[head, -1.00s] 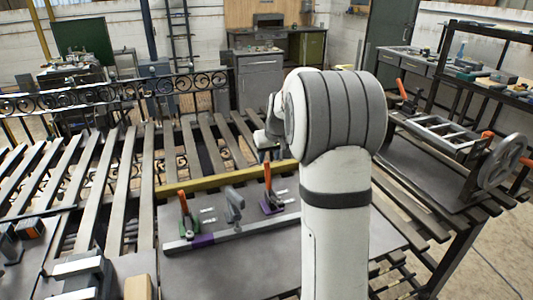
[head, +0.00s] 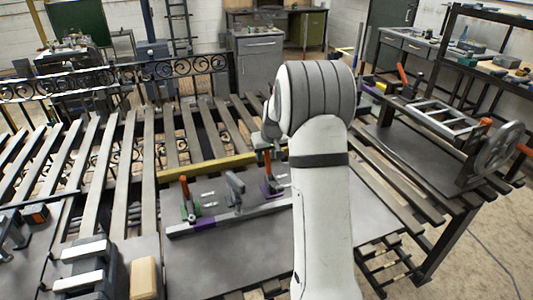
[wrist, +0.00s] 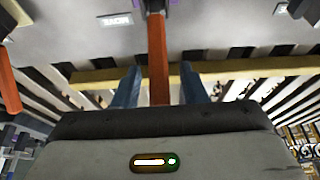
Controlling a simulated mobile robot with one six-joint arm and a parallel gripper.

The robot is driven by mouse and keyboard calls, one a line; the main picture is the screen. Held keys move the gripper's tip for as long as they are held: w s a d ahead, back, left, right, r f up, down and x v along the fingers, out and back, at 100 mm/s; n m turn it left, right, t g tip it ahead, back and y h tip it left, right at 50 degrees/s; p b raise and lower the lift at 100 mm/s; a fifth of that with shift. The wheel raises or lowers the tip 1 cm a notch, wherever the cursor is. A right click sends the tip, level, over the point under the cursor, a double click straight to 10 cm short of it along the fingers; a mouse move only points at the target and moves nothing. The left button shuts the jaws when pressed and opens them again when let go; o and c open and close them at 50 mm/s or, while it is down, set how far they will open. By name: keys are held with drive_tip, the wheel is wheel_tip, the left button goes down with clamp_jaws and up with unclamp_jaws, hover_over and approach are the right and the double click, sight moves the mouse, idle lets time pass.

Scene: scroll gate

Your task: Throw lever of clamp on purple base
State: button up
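The clamp on the purple base (head: 272,187) stands on the metal plate, with its orange lever (head: 267,163) upright. My gripper (head: 267,148) is at the upper part of this lever in the head view, partly hidden by my arm. In the wrist view the orange lever (wrist: 158,50) runs between the two blue fingers of my gripper (wrist: 160,70). The fingers are open, with a gap visible on each side of the lever. A bit of the purple base (wrist: 172,3) shows at the top edge.
A green-based clamp (head: 190,208) with an orange lever stands to the left. A grey upright bracket (head: 235,187) is between the two clamps. A metal bar (head: 240,215) lies in front of them, and a yellow bar (head: 205,167) runs behind.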

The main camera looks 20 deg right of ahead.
drive_tip(key=shift+c, duration=0.4)
clamp_jaws()
